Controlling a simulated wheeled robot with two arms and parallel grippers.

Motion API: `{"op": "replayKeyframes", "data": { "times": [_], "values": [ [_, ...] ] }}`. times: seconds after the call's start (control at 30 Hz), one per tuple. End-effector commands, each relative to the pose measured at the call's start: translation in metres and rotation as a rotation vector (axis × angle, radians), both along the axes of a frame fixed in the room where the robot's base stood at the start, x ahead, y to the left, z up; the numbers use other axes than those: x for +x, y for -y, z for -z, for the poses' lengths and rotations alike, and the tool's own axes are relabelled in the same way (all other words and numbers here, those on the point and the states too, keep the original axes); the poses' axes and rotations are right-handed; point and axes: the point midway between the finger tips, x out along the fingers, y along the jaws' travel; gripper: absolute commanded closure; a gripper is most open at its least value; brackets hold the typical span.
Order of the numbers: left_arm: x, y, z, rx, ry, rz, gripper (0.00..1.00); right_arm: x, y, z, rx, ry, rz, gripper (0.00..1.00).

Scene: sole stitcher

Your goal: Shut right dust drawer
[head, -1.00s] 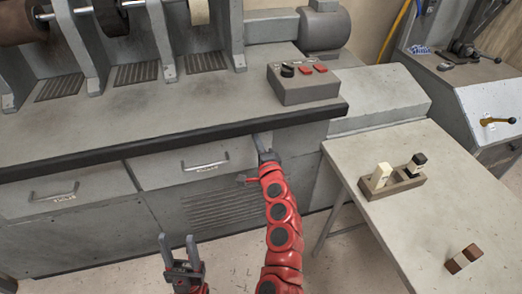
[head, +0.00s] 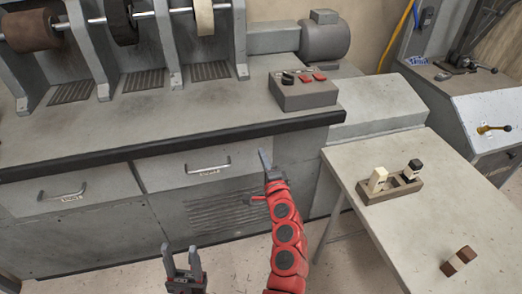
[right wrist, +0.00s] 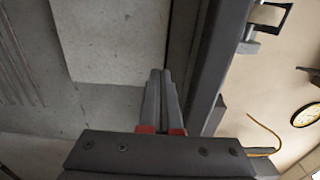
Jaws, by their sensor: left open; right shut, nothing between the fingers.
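The right dust drawer (head: 180,165) is a grey front with a bar handle (head: 208,168) and a small label, under the bench top. In the head view it looks about level with the left drawer front; any small gap is too fine to tell. My right gripper (head: 266,160) is shut and empty at the drawer's right end. In the right wrist view its fingers (right wrist: 161,95) point up beside the edge of a pale panel (right wrist: 110,40), apparently the drawer front; contact cannot be told. My left gripper (head: 182,262) is open and empty, low before the cabinet.
The left drawer (head: 30,197) has a similar handle. The dark bench edge (head: 170,146) overhangs both drawers. A control box (head: 303,94) sits on the bench. A side table (head: 400,225) with a small block holder (head: 380,197) stands to the right. Floor in front is clear.

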Motion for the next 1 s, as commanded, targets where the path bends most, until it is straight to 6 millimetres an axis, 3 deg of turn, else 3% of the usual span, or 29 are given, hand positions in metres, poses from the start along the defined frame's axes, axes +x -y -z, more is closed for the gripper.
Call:
{"op": "replayKeyframes", "data": {
  "times": [0.3,0.5,0.83,0.93,1.0],
  "values": [
    [0.000,0.000,-0.006,0.000,0.000,0.000,0.50,-0.052,0.014,0.001,-0.003,-0.002,-0.001,1.00],
    [0.000,0.000,-0.007,0.000,-0.001,0.000,0.50,-0.074,0.021,0.002,-0.002,-0.002,-0.001,1.00],
    [0.000,0.000,-0.007,0.000,0.000,0.000,0.50,-0.079,0.026,0.005,-0.016,-0.001,0.013,1.00],
    [0.000,0.000,-0.007,0.000,-0.001,0.000,0.50,-0.076,0.045,0.014,-0.080,0.013,0.094,1.00],
    [0.000,0.000,-0.007,0.000,0.000,0.000,0.50,-0.075,0.070,0.022,-0.166,0.036,0.196,1.00]
  ]
}}
